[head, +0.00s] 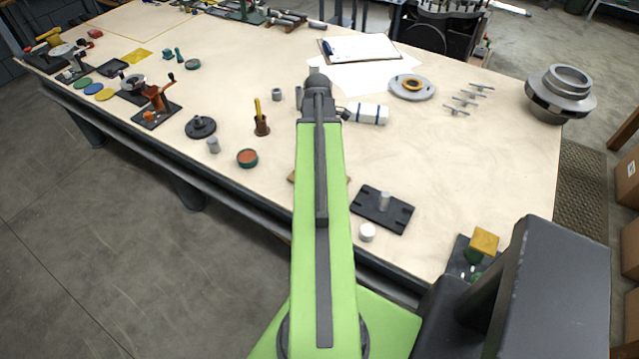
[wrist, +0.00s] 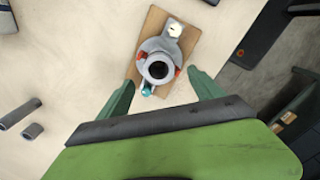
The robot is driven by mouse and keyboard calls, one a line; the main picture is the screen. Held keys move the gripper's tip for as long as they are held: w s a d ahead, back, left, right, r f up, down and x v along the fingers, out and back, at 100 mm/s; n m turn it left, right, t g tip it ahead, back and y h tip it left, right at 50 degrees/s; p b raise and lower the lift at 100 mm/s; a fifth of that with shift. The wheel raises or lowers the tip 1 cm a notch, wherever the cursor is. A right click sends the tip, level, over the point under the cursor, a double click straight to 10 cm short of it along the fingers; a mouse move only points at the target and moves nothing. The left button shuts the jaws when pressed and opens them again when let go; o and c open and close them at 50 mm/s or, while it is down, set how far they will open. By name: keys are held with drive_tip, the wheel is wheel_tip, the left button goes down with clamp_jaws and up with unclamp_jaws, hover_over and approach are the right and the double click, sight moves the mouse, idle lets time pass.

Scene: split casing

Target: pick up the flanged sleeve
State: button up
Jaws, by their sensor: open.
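In the wrist view, a grey round flanged part with a dark bore, which looks like the flanged sleeve (wrist: 158,70), sits in a grey casing (wrist: 165,46) on a brown wooden board (wrist: 147,30). Small red pieces flank it, a teal piece is below it and a white piece above. My gripper (wrist: 161,79) is open, its two green fingers apart on either side of the lower part of the board. I cannot tell how high they are above it. In the head view my arm hides the sleeve and most of the board (head: 291,178).
Two grey tubes (wrist: 20,114) lie left of the board in the wrist view. In the head view, a black plate with a grey post (head: 383,208) and a white cylinder (head: 367,232) stand right of my arm.

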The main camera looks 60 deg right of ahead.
wheel_tip(320, 180, down, 8)
drive_tip(key=b, duration=0.6)
drive_tip(key=shift+s+d, duration=0.1)
drive_tip(key=shift+r, duration=0.25)
clamp_jaws()
